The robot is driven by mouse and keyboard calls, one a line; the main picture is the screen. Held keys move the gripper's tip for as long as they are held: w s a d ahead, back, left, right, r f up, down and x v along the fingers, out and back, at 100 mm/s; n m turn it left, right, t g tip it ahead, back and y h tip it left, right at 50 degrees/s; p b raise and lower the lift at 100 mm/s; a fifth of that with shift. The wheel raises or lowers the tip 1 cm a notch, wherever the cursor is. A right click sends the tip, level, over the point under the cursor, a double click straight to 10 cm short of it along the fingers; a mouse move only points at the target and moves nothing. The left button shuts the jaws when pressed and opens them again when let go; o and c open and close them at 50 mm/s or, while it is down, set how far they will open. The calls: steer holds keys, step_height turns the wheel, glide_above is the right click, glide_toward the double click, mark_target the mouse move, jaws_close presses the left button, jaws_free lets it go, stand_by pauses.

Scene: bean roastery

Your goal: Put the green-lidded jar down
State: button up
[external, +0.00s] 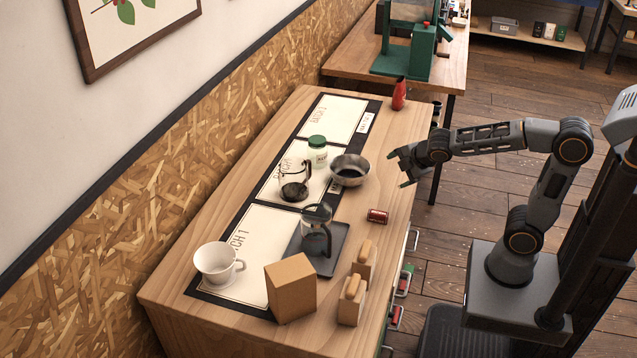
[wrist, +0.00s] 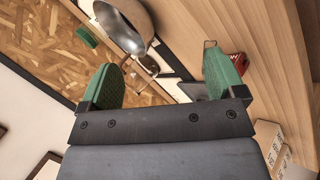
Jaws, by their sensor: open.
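The green-lidded jar (external: 318,155) stands upright on the long dark-edged mat (external: 268,190), at the far end of its middle cream panel. My gripper (external: 401,168) is open and empty, in the air right of the bowl and apart from the jar. In the wrist view its two green fingers (wrist: 160,72) are spread wide with nothing between them. A green piece left of the bowl there looks like the jar's lid (wrist: 87,36).
A second glass server (external: 316,236) stands on a dark tray (external: 334,262). The mat's far panel (external: 340,112) is clear.

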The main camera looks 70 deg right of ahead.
steer(key=s+a+f+m+g+y, duration=0.1)
steer(key=s+a+f+m+g, duration=0.1)
steer(key=s+a+m, duration=0.2)
steer(key=s+a+f+m+g+y, duration=0.2)
steer(key=s+a+m, duration=0.2)
steer(key=s, duration=0.6)
steer(key=shift+a+f+m, duration=0.35)
steer(key=shift+a+m, duration=0.05)
steer(key=shift+m, duration=0.8)
steer(key=shift+s, duration=0.1)
step_height(320, 180, up, 7)
steer(key=p, duration=0.6)
steer(key=shift+r, duration=0.2)
